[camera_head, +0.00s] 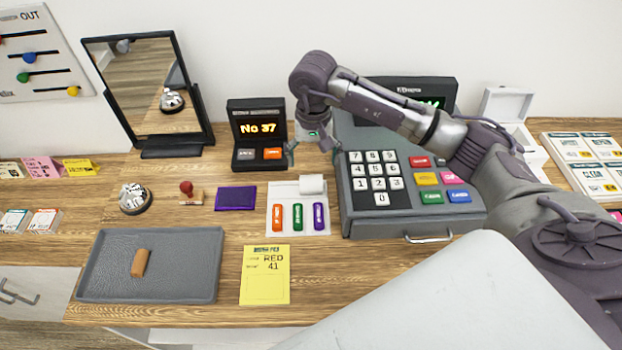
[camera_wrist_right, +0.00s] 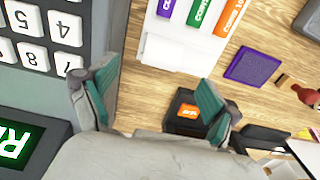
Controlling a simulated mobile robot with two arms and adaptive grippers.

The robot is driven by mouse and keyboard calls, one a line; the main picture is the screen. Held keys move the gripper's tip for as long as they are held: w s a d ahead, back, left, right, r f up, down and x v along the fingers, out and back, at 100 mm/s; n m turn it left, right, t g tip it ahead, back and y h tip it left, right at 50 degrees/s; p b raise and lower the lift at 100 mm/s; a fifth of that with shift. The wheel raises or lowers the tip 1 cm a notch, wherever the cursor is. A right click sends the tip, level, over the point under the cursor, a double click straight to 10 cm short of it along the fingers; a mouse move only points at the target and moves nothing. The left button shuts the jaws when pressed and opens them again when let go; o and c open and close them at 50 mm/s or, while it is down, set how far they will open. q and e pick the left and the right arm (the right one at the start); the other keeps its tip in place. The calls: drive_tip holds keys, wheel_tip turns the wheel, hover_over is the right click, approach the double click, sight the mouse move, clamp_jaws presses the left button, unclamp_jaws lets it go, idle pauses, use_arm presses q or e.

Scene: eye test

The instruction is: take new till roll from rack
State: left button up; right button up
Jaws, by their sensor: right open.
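A white roll (camera_head: 312,184), which looks like a till roll, lies at the back right of a white rack (camera_head: 285,190) left of the cash register. Labelled orange, green and purple sticks stand or lie in front of it; I cannot tell which. My right gripper (camera_head: 312,147) is open and empty, above and behind the roll, by the register's left back corner. In the wrist view, the open fingers (camera_wrist_right: 152,105) point toward the white roll (camera_wrist_right: 178,48), which is apart from them. I cannot make out any other till roll. My left gripper is out of view.
The grey cash register (camera_head: 362,220) stands close to the right gripper. A "No 37" display (camera_head: 257,108) stands to its left. A grey tray (camera_head: 205,262) holds a brown cylinder (camera_head: 140,262). A yellow note (camera_head: 265,283), purple pad (camera_head: 235,198), stamp (camera_head: 190,192) and bell (camera_head: 135,198) lie around.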

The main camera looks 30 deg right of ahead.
sight(311, 176)
wheel_tip(311, 176, down, 3)
drive_tip(key=shift+w+d+r, duration=0.1)
drive_tip(key=shift+w+r, duration=0.05)
drive_tip(key=shift+r, duration=0.05)
drive_tip(key=shift+w+f, duration=0.15)
drive_tip(key=shift+f, duration=0.2)
drive_tip(key=f+p, duration=0.2)
drive_tip(key=p, duration=0.1)
drive_tip(key=shift+w+f, duration=0.2)
drive_tip(key=shift+w, duration=0.05)
wheel_tip(311, 176, down, 2)
drive_tip(key=shift+f, duration=0.1)
drive_tip(key=shift+w+f, duration=0.1)
drive_tip(key=shift+f, duration=0.15)
drive_tip(key=shift+c, duration=0.9)
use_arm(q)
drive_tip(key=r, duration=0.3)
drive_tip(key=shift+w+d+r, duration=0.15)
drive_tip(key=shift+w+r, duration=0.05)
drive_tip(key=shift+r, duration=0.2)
use_arm(e)
drive_tip(key=c, duration=1.1)
